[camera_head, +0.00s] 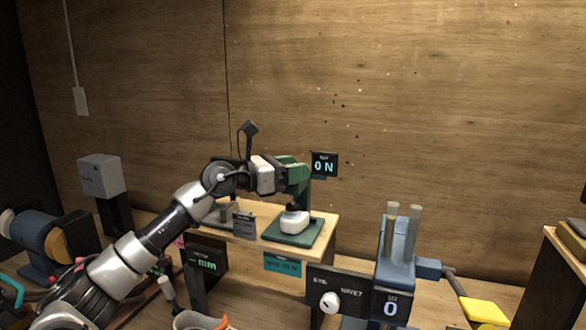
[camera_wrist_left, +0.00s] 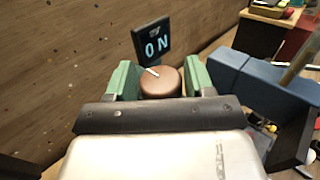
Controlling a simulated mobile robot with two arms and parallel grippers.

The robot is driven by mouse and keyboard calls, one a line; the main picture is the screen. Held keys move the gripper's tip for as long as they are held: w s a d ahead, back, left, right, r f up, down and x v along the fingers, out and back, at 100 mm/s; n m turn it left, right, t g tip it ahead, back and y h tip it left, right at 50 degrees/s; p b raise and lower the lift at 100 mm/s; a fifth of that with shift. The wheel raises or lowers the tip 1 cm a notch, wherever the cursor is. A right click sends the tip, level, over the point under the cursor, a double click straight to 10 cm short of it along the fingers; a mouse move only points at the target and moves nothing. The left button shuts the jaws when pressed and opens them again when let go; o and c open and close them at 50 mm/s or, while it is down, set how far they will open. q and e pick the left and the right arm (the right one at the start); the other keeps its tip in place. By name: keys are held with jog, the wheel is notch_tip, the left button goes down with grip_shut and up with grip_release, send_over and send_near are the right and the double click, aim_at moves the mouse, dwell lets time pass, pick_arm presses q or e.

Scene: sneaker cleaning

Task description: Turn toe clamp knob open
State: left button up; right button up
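The brown round knob (camera_wrist_left: 160,83), with a white pointer line, is in the left wrist view below a dark sign (camera_wrist_left: 152,43) reading "ON". My left gripper (camera_wrist_left: 160,82) has a green finger on each side of the knob, and both fingers appear to meet its sides. In the head view my left gripper (camera_head: 284,174) is at the top of the green clamp stand (camera_head: 296,232), beside the same sign (camera_head: 324,165). The gripper hides the knob there. A white block (camera_head: 294,221) is on the stand's base. My right gripper is not in view.
The stand is on a wooden bench (camera_head: 331,224). A blue machine (camera_head: 396,258) and a dark panel with a white knob (camera_head: 330,302) are to the right. A grey box (camera_head: 102,177) stands at the left. A wooden wall is behind.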

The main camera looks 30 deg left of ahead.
pick_arm(q)
jog(key=shift+o, duration=1)
jog(key=shift+s+a+f, duration=0.1)
jog(key=shift+s, duration=0.05)
jog(key=b+v, duration=0.7)
jog(key=v, duration=0.3)
jog(key=shift+s+a, duration=0.15)
